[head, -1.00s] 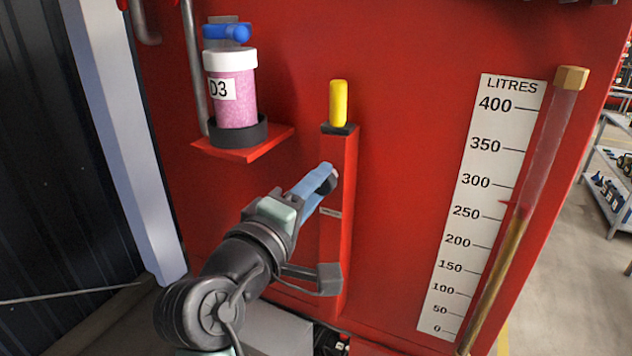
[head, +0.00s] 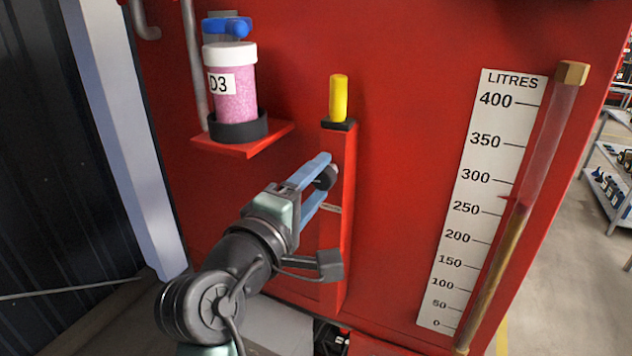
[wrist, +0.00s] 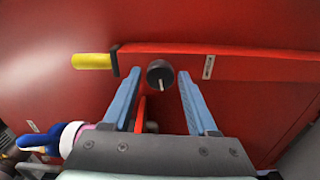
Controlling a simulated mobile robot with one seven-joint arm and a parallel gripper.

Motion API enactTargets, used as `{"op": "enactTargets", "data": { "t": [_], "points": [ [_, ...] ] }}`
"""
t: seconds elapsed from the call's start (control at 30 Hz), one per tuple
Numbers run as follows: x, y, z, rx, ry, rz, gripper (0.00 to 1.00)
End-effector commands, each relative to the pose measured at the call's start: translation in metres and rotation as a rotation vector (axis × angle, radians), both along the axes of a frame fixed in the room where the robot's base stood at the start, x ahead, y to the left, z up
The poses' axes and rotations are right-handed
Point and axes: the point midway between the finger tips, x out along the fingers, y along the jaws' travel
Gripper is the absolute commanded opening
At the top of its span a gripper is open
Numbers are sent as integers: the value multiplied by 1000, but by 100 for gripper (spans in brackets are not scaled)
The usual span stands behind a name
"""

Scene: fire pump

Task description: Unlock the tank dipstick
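The dipstick's yellow handle (head: 338,98) stands upright in a black collar (head: 338,125) on top of a narrow red column (head: 336,255). In the wrist view the yellow handle (wrist: 92,61) lies at the left. A round black knob (head: 326,178) sits on the column's face below the handle. In the wrist view the knob (wrist: 160,72) shows a pale line pointing down the picture. My gripper (head: 321,172) has its blue fingers open at the knob. In the wrist view the gripper (wrist: 159,75) has one finger on each side of the knob, with visible gaps.
A LITRES scale (head: 480,200) and sight tube (head: 530,180) are at the right. The red panel between column and scale is clear.

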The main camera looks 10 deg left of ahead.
Motion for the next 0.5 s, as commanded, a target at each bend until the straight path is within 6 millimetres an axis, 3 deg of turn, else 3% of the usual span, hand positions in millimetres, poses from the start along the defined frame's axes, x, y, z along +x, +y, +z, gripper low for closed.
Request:
{"op": "enactTargets", "data": {
  "t": [0.37,0.5],
  "points": [
    [-1,1,-1,2,-1,1,71],
    [-13,5,-3,2,-3,3,71]
  ]
}}
